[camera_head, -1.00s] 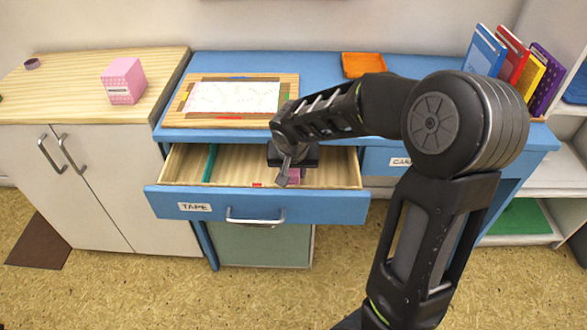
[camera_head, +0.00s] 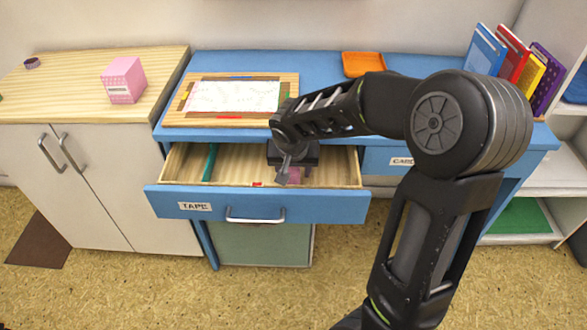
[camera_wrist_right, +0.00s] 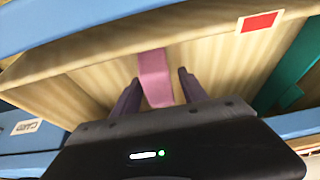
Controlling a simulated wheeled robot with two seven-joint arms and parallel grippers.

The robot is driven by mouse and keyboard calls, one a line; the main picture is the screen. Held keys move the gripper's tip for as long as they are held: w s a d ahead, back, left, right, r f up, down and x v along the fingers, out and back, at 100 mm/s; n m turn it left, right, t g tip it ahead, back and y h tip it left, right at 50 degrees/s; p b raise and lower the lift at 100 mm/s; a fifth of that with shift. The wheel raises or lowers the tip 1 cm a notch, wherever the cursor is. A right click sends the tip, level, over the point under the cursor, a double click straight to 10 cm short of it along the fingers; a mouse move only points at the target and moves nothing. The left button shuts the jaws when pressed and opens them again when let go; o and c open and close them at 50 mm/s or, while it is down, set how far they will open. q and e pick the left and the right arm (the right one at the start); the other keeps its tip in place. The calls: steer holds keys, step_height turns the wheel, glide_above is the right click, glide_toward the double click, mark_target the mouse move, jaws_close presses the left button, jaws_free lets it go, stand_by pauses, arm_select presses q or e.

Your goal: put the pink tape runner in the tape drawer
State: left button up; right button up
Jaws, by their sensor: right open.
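The tape drawer (camera_head: 215,205), a blue-fronted drawer labelled TAPE, is pulled open under the blue desk. The pink tape runner (camera_wrist_right: 155,78) lies inside it, on the wooden drawer floor. It shows partly behind my gripper in the head view (camera_head: 294,175). My right gripper (camera_wrist_right: 159,88) is open over the drawer's right part, with one finger on each side of the pink tape runner and a visible gap to it. My left gripper is not in view.
A teal strip (camera_head: 209,163) lies in the drawer's left part, and a small red piece (camera_head: 257,184) lies near its front wall. A board with paper (camera_head: 235,97) and an orange tray (camera_head: 363,64) are on the desk. A pink box (camera_head: 123,82) stands on the left cabinet.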

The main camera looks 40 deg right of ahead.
steer(key=p+v, duration=0.1)
steer(key=v, duration=1)
steer(key=shift+r+p, duration=0.3)
steer(key=shift+p, duration=0.05)
steer(key=shift+s+a, duration=0.1)
steer(key=shift+a, duration=0.05)
stand_by(0.6)
